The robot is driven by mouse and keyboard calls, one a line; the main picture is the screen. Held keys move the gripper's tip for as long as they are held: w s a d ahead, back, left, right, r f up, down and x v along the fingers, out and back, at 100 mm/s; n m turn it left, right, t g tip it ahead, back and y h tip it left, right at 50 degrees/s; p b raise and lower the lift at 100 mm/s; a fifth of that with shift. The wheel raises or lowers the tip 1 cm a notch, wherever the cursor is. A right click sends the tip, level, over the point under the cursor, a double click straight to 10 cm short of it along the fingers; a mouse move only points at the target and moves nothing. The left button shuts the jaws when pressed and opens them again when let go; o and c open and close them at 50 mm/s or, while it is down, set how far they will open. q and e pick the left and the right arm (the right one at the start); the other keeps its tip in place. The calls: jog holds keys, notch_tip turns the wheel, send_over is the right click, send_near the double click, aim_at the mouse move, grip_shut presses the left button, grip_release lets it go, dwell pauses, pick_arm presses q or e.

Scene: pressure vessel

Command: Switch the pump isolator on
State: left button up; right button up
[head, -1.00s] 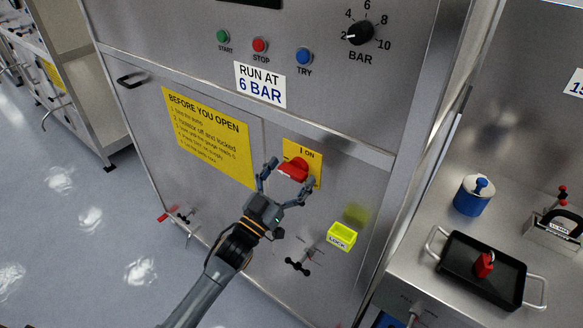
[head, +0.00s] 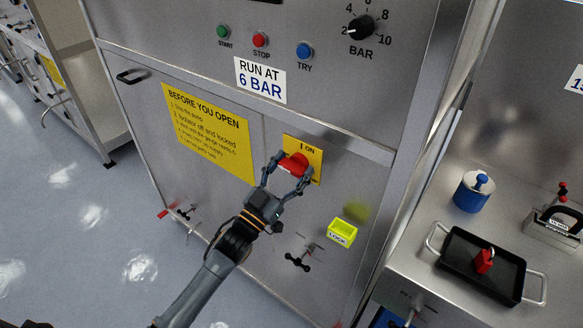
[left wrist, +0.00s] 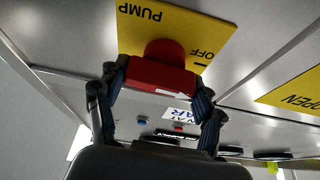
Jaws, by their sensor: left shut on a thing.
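The pump isolator is a red rotary handle (head: 292,165) on a yellow plate (head: 317,160) on the steel cabinet front. "I ON" reads above the handle in the head view. In the left wrist view the handle (left wrist: 160,77) shows close up with a white arrow on it, and the plate (left wrist: 150,25) reads "PUMP" and "OFF" upside down. My left gripper (head: 288,172) has a finger on either side of the handle and is shut on it. In the left wrist view its fingers (left wrist: 161,90) flank the handle's ends. My right gripper is not in view.
A yellow lock box (head: 342,233) and a black-handled valve (head: 298,261) sit below right on the cabinet front. Start, stop and try buttons (head: 260,40) and the bar dial (head: 360,28) are above. A bench at right holds a black tray (head: 455,270) with a red padlock (head: 484,260).

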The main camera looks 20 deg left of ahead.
pick_arm(q)
jog(key=m+g+h, duration=0.1)
jog(key=m, duration=0.2)
jog(key=m+g+h, duration=0.1)
jog(key=m+h, duration=0.1)
jog(key=m, duration=0.2)
jog(key=shift+b, duration=0.4)
jog(key=m+g+h, duration=0.1)
jog(key=m, duration=0.2)
jog(key=shift+d+m, duration=0.15)
jog(key=shift+m, duration=0.25)
jog(key=m+g+h, duration=0.1)
jog(key=m+g, duration=0.1)
jog(key=m, duration=0.1)
jog(key=shift+p, duration=0.35)
jog(key=m+g+p, duration=0.1)
jog(key=m, duration=0.4)
jog(key=shift+s+g+p, duration=0.1)
jog(key=shift+g+p, duration=0.25)
jog(key=shift+g, duration=0.05)
jog(key=shift+f+m+g+y+p, duration=0.15)
jog(key=shift+m+g+y+p, duration=0.4)
jog(key=shift+m, duration=0.65)
jog(key=shift+f+m, duration=0.1)
jog(key=shift+m, duration=0.2)
jog(key=o, duration=1.2)
jog(key=shift+d, duration=0.1)
jog(key=shift+c, duration=0.2)
